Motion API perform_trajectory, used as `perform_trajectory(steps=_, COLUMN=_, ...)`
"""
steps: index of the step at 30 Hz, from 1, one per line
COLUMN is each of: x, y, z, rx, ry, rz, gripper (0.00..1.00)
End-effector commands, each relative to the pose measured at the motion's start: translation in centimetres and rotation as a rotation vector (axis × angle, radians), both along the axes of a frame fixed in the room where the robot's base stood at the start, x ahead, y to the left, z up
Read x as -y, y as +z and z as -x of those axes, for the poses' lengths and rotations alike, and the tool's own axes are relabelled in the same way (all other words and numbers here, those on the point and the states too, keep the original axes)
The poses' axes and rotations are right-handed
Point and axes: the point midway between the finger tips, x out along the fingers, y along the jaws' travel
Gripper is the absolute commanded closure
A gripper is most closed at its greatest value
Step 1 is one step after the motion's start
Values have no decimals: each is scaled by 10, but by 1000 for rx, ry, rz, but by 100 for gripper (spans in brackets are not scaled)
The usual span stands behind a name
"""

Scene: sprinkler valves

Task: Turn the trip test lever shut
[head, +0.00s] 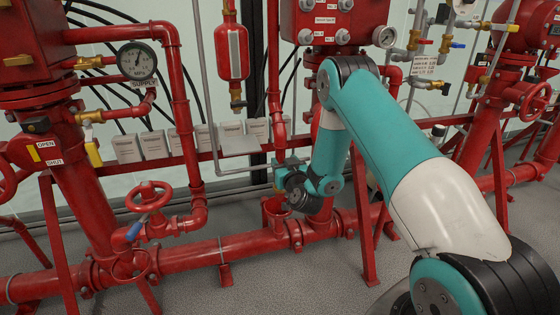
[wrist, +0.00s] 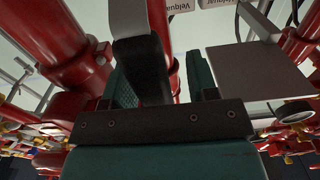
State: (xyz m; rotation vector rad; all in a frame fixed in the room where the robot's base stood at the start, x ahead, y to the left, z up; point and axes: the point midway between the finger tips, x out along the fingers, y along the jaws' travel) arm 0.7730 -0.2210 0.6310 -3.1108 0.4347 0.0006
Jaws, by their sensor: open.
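My gripper (head: 280,176) is at the end of my teal arm, low beside the middle red riser and above a red cup-like fitting. In the wrist view its two dark teal fingers (wrist: 165,85) stand apart. A black handle with a flat grey piece (wrist: 149,70) reaches down between them and partly covers the left finger. It looks like the trip test lever, but no label on it is readable. A gap shows between the handle and the right finger; contact with the left finger cannot be told. In the head view the lever is not clearly visible behind my gripper.
A red handwheel (head: 148,197) and a pressure gauge (head: 137,61) are to the left. A red cylinder (head: 232,52) hangs above. A grey plate (wrist: 258,68) is right of the fingers in the wrist view. Red pipes (head: 220,250) run low across the floor.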

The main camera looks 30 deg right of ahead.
Motion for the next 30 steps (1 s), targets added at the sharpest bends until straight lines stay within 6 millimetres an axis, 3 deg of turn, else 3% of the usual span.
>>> perform_trajectory(steps=7, x=5, y=0, z=1, rx=1, ry=-6, rz=1, gripper=47)
perform_trajectory(steps=14, x=4, y=0, z=1, rx=0, ry=-5, rz=2, gripper=97)
perform_trajectory(steps=15, x=4, y=0, z=1, rx=0, ry=-4, rz=2, gripper=100)
perform_trajectory(steps=30, x=13, y=-5, z=1, rx=33, ry=-3, rz=-106, gripper=100)
